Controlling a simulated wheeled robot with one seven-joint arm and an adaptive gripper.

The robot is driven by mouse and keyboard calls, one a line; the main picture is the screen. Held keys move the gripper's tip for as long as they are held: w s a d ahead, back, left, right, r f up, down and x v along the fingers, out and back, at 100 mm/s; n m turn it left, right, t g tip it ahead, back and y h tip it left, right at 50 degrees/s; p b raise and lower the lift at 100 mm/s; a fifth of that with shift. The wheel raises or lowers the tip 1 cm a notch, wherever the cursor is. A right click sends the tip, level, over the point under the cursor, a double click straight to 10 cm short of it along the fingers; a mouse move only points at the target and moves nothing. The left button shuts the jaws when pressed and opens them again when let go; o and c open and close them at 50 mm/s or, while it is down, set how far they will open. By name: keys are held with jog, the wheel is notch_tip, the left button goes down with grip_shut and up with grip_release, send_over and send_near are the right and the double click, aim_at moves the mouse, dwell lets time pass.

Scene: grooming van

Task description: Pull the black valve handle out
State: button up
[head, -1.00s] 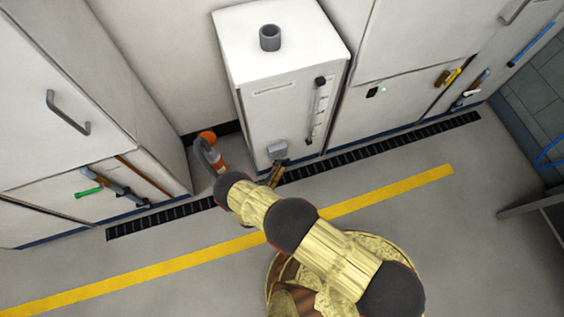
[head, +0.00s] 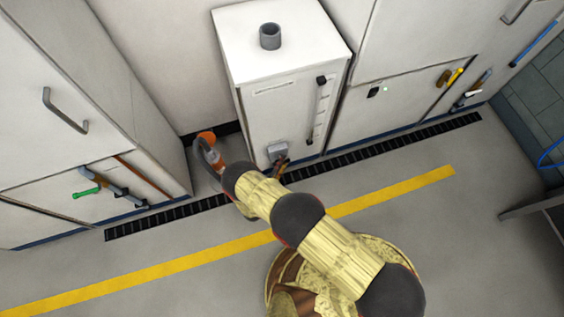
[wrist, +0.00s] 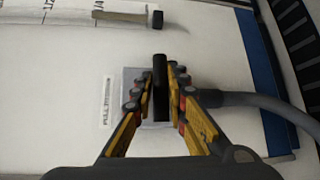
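The black valve handle (wrist: 160,84) is a dark upright bar standing out from a pale grey square plate (wrist: 129,76) on the white cabinet front. In the wrist view, my gripper (wrist: 159,92) has its yellow-and-grey fingers on either side of the handle. The fingertips are very close to it, and I cannot tell whether both touch. In the head view the grey valve block (head: 277,150) sits low on the cabinet front (head: 284,112). My gripper (head: 281,165) is just below it, partly hidden by my arm, and the handle cannot be made out there.
A grey hose (wrist: 245,100) runs right from the valve area. An orange-and-grey hose fitting (head: 207,150) stands left of the cabinet. A gauge strip (head: 318,108) is on the cabinet's right side. A black floor grate (head: 400,140) runs along the base, with open floor in front.

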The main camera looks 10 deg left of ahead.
grip_shut()
dwell(0.3)
